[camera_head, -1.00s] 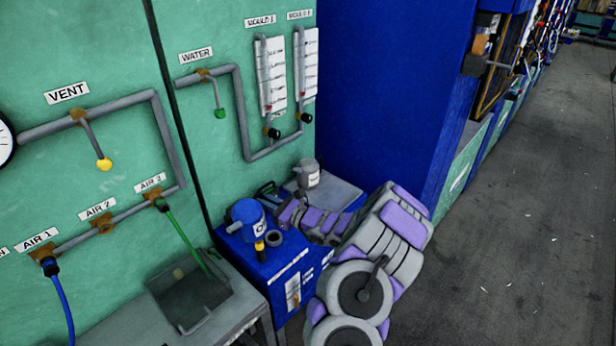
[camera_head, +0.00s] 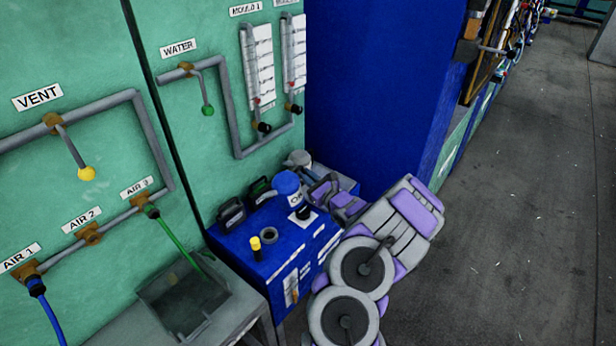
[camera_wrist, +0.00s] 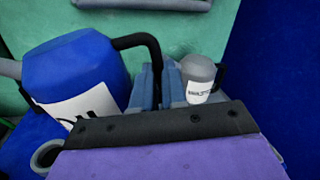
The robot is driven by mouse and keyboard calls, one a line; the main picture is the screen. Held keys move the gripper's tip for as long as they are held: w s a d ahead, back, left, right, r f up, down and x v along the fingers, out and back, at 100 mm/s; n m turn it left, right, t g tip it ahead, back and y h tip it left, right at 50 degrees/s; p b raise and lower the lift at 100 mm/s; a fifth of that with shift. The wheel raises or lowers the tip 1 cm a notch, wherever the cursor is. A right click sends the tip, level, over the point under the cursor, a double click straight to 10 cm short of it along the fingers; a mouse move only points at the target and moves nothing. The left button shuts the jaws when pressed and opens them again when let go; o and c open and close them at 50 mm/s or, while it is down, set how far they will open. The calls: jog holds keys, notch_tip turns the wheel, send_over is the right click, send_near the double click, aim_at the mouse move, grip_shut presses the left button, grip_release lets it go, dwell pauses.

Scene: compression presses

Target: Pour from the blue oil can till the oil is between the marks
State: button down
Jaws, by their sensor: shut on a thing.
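The blue oil can (camera_head: 287,183) is at the back of the blue cabinet's top, its grey spout toward the left. It also shows in the wrist view (camera_wrist: 75,72), with its white label slanted. My gripper (camera_wrist: 158,75) is shut on its black handle (camera_wrist: 135,42). In the head view my gripper's fingers are mostly hidden. I cannot tell whether the can touches the top. A grey filler ring (camera_head: 269,235) lies left of and nearer than the can, beside a yellow-topped stick (camera_head: 256,246). The small gauge (camera_head: 291,286) on the cabinet front shows amber; its marks are too small to read.
Two dark jugs (camera_head: 231,214) (camera_head: 261,191) stand left of the can. A grey labelled can (camera_wrist: 200,78) stands behind my gripper. A metal sink (camera_head: 185,300) is left of the blue cabinet (camera_head: 255,270). The floor at right is clear.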

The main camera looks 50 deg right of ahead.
jog(key=n+b, duration=0.2)
jog(key=a+r+n+t+b, duration=0.1)
jog(key=n+b, duration=0.1)
jog(key=n, duration=0.1)
jog(key=a+n+b, duration=0.1)
jog(key=n+b, duration=0.1)
jog(key=n, duration=0.1)
jog(key=shift+s+a+r+y, duration=0.1)
jog(key=shift+r+y, duration=0.3)
jog(key=shift+n+b, duration=0.3)
jog(key=shift+b, duration=0.05)
jog(key=shift+r, duration=0.1)
jog(key=shift+a+r+n+t+y+b, duration=0.35)
jog(key=shift+a+r+n+b, duration=0.55)
jog(key=shift+b, duration=0.75)
dwell(4.7)
